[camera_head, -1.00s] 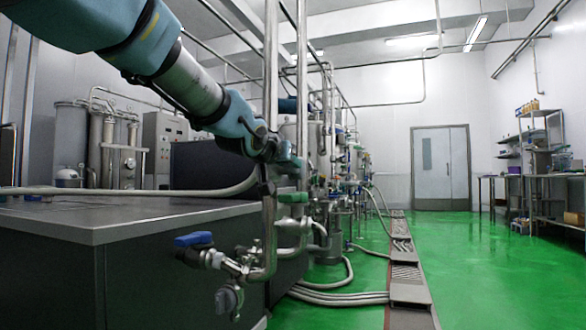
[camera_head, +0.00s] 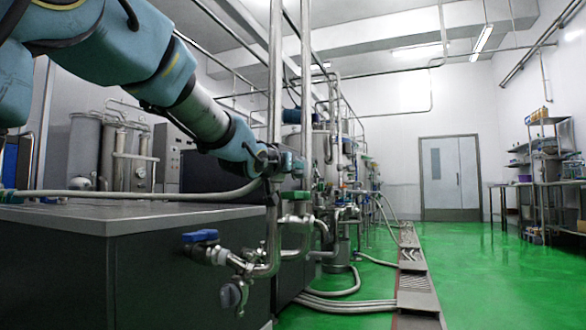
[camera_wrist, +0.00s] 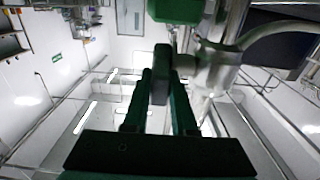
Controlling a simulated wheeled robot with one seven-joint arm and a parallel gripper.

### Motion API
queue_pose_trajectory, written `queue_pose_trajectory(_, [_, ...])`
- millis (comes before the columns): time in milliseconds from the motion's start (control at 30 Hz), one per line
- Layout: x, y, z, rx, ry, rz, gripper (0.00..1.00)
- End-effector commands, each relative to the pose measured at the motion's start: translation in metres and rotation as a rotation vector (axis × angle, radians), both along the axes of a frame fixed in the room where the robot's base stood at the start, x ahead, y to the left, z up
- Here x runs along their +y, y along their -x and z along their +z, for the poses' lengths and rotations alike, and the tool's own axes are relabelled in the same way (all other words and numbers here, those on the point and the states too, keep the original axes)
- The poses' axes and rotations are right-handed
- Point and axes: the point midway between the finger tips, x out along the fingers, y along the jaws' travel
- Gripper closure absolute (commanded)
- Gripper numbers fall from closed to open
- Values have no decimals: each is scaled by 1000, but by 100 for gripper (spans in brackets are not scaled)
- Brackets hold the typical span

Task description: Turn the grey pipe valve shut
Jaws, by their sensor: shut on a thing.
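The grey pipe valve shows in the wrist view as a dark grey handle (camera_wrist: 161,62) between my two fingers, with its metal pipe body to the right. My gripper (camera_wrist: 162,84) is shut on this handle, a finger on each side. In the head view my gripper (camera_head: 283,166) is at the upright steel pipes past the counter's far corner. The grey handle is not clear there, hidden by my gripper and the pipes.
A green valve handle (camera_head: 296,195) is close below my gripper. A blue-handled valve (camera_head: 200,236) and another grey handle (camera_head: 230,296) are lower, in front of the counter (camera_head: 125,220). Upright pipes (camera_head: 275,80) crowd the gripper. The green floor at right is open.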

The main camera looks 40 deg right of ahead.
Motion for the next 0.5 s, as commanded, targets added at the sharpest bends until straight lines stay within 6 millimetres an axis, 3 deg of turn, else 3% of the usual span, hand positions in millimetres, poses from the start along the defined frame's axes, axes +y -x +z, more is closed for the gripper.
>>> queue_pose_trajectory(200, [0,0,1,-2,3,1,100])
queue_pose_trajectory(233, [0,0,1,-2,3,1,73])
queue_pose_trajectory(500, [0,0,0,0,0,0,45])
